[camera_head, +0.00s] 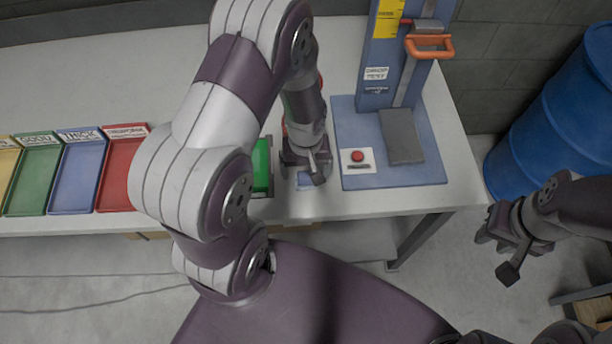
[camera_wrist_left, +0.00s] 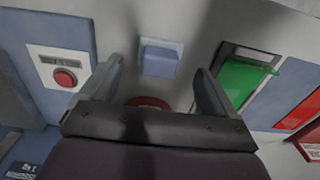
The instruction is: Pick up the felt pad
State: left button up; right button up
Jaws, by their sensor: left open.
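A small blue square pad (camera_wrist_left: 160,58), which looks like the felt pad, lies on a pale square patch near the table's front edge. In the head view the blue pad (camera_head: 306,180) shows only in part below my left gripper (camera_head: 303,168). In the left wrist view my left gripper (camera_wrist_left: 158,78) is open and empty, its fingers apart. The pad appears between and beyond the fingertips, and the gap in height is hard to judge. My right gripper (camera_head: 512,238) hangs off the table at the right; its fingers are not clear.
A blue drop-test stand (camera_head: 390,180) with a red button (camera_head: 357,155) stands right of the pad. Red (camera_head: 117,180), blue (camera_head: 76,180) and green (camera_head: 35,180) trays line the left. A red curved object (camera_wrist_left: 148,102) is partly hidden by my gripper.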

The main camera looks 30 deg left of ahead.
aim_at(306, 174)
pick_arm(q)
notch_tip(306, 174, down, 3)
jog(key=shift+s+d+f, duration=0.15)
jog(key=shift+s+d, duration=0.1)
jog(key=shift+w+a+f, duration=0.1)
jog(key=shift+w+a, duration=0.05)
jog(key=c, duration=1.2)
jog(key=shift+d+r, duration=0.15)
jog(key=shift+r, duration=1)
jog(key=shift+d+r, duration=0.1)
jog(key=shift+r, duration=1)
jog(key=shift+c, duration=0.2)
jog(key=d+r+b, duration=0.1)
jog(key=d+r, duration=0.5)
jog(key=d, duration=0.5)
jog(key=shift+d+r+b, duration=0.15)
jog(key=shift+r+b, duration=0.15)
jog(key=shift+r, duration=0.05)
jog(key=o, duration=0.4)
jog(key=shift+c, duration=1)
